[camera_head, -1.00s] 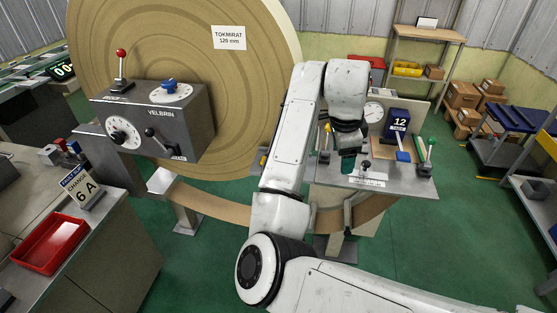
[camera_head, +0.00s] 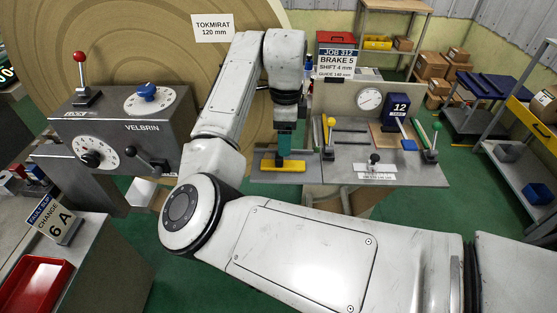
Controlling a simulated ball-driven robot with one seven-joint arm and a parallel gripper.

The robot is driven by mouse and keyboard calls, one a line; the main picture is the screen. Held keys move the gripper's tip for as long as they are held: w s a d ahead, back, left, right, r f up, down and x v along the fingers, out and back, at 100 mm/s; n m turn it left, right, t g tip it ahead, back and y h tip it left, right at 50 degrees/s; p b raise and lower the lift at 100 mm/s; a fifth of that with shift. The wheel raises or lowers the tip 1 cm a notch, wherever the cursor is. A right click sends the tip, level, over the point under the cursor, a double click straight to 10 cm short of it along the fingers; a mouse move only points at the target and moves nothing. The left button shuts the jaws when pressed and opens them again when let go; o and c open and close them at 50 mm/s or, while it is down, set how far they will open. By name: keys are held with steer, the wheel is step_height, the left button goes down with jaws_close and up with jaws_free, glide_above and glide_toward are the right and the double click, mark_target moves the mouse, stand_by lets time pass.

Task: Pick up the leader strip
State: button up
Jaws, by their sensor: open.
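My gripper (camera_head: 284,150) has teal fingers and points down over the left end of a grey metal bench (camera_head: 410,173). It is open. A yellow bar (camera_head: 283,166) lies flat right below the fingertips. I cannot tell whether the fingers touch it or stand just above it. The yellow bar may be the leader strip, but no label on it shows. My forearm and wrist hide part of the area behind the gripper.
A large tan reel (camera_head: 140,40) stands behind a grey control box (camera_head: 125,128) with levers and dials. A red tray (camera_head: 33,288) is at lower left.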

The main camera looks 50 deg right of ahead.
steer(key=shift+w+a+f+p, duration=0.1)
steer(key=shift+f+p, duration=0.2)
steer(key=shift+f, duration=0.95)
steer(key=shift+w+d+f+p, duration=0.15)
steer(key=shift+f+p, duration=0.15)
steer(key=shift+f, duration=0.95)
steer(key=shift+w+a+f+p, duration=0.15)
steer(key=shift+f+p, duration=0.15)
steer(key=shift+f, duration=0.95)
steer(key=c, duration=1.1)
steer(key=shift+c, duration=0.2)
steer(key=shift+r, duration=0.2)
